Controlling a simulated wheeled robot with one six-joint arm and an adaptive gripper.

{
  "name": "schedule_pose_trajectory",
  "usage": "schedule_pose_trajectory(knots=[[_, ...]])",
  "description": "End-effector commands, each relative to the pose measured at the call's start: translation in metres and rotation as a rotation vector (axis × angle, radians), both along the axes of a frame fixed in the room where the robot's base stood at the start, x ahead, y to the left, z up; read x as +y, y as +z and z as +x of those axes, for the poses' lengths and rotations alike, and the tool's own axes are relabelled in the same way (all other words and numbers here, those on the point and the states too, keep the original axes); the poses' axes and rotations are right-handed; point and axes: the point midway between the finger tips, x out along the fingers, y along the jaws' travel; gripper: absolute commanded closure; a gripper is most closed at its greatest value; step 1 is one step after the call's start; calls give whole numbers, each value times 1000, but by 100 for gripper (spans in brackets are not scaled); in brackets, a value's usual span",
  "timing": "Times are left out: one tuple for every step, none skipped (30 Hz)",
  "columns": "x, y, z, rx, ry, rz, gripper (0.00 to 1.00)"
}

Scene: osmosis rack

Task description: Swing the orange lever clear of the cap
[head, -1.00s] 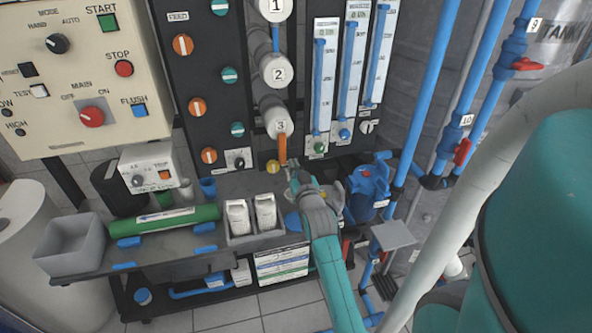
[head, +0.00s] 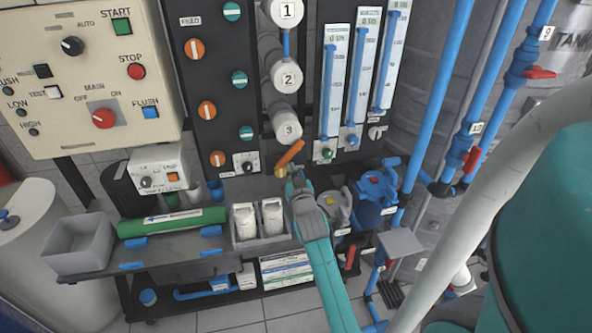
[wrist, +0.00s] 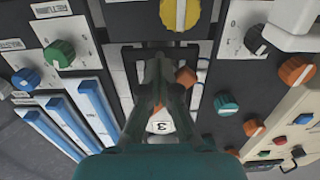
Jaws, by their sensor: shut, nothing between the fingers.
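The orange lever (head: 290,153) is tilted in the head view, its upper end leaning right. That end is close to the lower right edge of the white cap marked 3 (head: 289,129); I cannot tell whether they overlap. My gripper (head: 292,176) is shut and empty, just below the lever; contact is unclear. In the wrist view, the fingers (wrist: 161,70) point away from me in front of the cap (wrist: 160,127) and partly hide it. An orange piece (wrist: 186,77), likely the lever, shows right beside the fingers.
A yellow knob (wrist: 180,18) is beyond the fingertips in the wrist view. Flow meters (head: 332,95) stand right of the caps, and a dark panel with orange and teal knobs (head: 207,110) is on the left. White bottles (head: 271,218) and a blue pump (head: 375,190) are below.

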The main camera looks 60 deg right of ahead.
Motion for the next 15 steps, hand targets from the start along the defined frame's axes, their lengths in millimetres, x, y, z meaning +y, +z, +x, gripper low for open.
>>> schedule_pose_trajectory(knots=[[2,0,3,0,2,0,100],[3,0,4,0,2,0,100],[5,0,5,0,2,0,100],[5,1,6,-1,2,-1,100],[6,1,7,0,2,0,100],[8,2,9,0,1,0,100],[9,3,10,0,2,0,100],[10,3,11,0,2,0,100],[11,4,13,0,2,0,100],[12,4,14,0,1,0,100],[13,5,15,0,1,0,100],[14,6,16,-1,1,0,100],[15,7,17,-1,1,0,100],[15,8,18,-1,1,-1,100],[17,9,19,-1,1,-2,100]])
